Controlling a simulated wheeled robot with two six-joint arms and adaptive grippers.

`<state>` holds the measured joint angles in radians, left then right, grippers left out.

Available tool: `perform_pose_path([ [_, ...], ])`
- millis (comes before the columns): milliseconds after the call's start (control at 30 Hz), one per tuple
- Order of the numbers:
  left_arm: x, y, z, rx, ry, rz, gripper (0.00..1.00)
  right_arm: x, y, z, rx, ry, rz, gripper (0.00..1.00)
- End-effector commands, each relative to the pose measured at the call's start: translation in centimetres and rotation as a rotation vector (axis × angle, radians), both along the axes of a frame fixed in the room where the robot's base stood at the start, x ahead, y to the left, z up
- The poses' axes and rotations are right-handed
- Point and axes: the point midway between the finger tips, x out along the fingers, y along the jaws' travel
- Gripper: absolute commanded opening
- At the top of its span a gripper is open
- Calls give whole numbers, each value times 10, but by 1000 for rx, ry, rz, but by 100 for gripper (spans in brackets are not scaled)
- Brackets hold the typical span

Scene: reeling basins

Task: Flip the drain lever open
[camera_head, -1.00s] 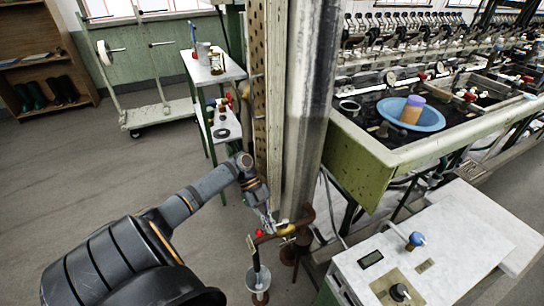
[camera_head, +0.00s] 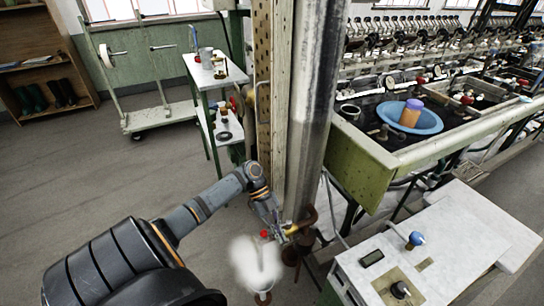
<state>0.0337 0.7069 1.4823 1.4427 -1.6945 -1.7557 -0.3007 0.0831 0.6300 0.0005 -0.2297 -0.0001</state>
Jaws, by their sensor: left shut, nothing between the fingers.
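A brass-coloured valve (camera_head: 291,229) sits on a brown pipe at the foot of the metal column. A small red tip (camera_head: 264,233), which may be the end of the drain lever, shows just left of the valve. The lever's exact angle is too small to tell. My left gripper (camera_head: 276,223) points down right beside the valve, its fingers shut and empty. I cannot tell whether it touches the lever. A white cloud of steam (camera_head: 255,262) hangs below the red tip and hides most of the pipe and cup there. My right gripper is out of view.
The tall metal column (camera_head: 309,110) stands right behind the valve. A green basin (camera_head: 362,165) is at the right, with a white-topped cabinet (camera_head: 450,235) in front of it. A small shelf stand (camera_head: 215,72) stands behind. The floor at left is clear.

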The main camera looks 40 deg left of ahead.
Motion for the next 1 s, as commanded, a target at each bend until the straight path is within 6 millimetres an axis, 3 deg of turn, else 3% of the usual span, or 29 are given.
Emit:
perform_pose_path([
  [100, 10, 24, 24, 8, -3, 2, 0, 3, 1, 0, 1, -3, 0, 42],
  [400, 24, 58, 64, 4, -2, 1, 0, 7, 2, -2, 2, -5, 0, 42],
  [1000, 26, 65, 72, 2, -1, -1, 0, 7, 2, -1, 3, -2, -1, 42],
])
